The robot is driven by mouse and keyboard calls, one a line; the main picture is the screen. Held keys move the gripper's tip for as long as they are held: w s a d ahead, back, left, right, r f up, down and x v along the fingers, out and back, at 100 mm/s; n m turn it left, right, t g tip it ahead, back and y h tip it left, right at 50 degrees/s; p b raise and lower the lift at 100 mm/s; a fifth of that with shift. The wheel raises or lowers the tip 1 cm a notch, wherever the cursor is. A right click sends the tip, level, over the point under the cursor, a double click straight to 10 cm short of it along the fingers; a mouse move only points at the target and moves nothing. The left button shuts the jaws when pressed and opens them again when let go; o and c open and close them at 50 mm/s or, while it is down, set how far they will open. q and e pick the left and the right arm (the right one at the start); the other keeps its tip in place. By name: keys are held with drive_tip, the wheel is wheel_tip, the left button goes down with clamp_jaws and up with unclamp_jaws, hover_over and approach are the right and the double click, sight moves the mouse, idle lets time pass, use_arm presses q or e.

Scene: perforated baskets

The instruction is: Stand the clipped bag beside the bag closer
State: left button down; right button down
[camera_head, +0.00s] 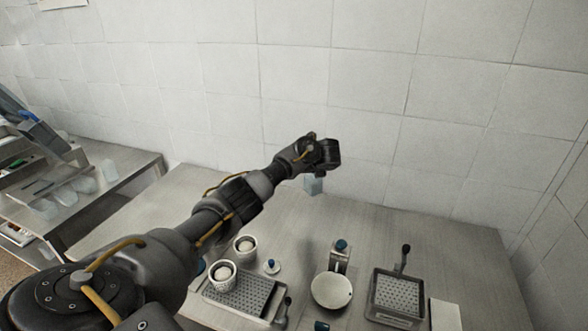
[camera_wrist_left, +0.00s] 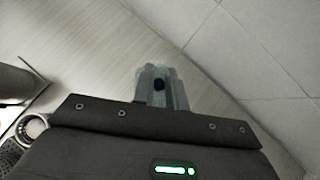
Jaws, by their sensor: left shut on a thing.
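My left gripper (camera_head: 320,158) is at the back of the steel table, near the tiled wall. It is shut on a small pale blue-grey bag (camera_head: 314,186), which hangs below the fingers. In the left wrist view the bag (camera_wrist_left: 149,88) sticks out beyond the dark gripper body (camera_wrist_left: 158,108), with a dark round spot on it. I cannot tell whether its bottom touches the table. No device is clearly recognisable as the bag closer. My right gripper is not in view.
On the table (camera_head: 395,222) stand two white cups (camera_head: 222,274) (camera_head: 246,247) by a perforated tray (camera_head: 240,296). A round-dished device (camera_head: 332,290) and a perforated basket (camera_head: 398,297) with a dark handle stand further right. The back of the table is mostly clear. A side bench (camera_head: 130,165) is left.

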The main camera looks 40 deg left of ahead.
use_arm(q)
drive_tip(key=s+d+r+m+t+h, duration=0.1)
drive_tip(key=s+d+r+m+h, duration=0.2)
drive_tip(key=d, duration=0.6)
drive_tip(key=s+d+r+m+t+h, duration=0.15)
drive_tip(key=d+r+m, duration=0.3)
drive_tip(key=d, duration=0.55)
drive_tip(key=s+d+r+m+t+h, duration=0.1)
drive_tip(key=s+d+r+m+h, duration=0.2)
drive_tip(key=d, duration=0.6)
drive_tip(key=s+d+f+m+g+h, duration=0.4)
drive_tip(key=s+d+m, duration=0.4)
drive_tip(key=s+d, duration=0.55)
drive_tip(key=s+f+m+h, duration=0.2)
drive_tip(key=s+f+h, duration=0.15)
drive_tip(key=s, duration=0.65)
wheel_tip(320, 180, down, 9)
drive_tip(key=y+b, duration=0.1)
drive_tip(key=b, duration=0.7)
drive_tip(key=shift+w+a+r+b, duration=0.15)
drive_tip(key=shift+w+b, duration=0.05)
drive_tip(key=shift+b, duration=0.15)
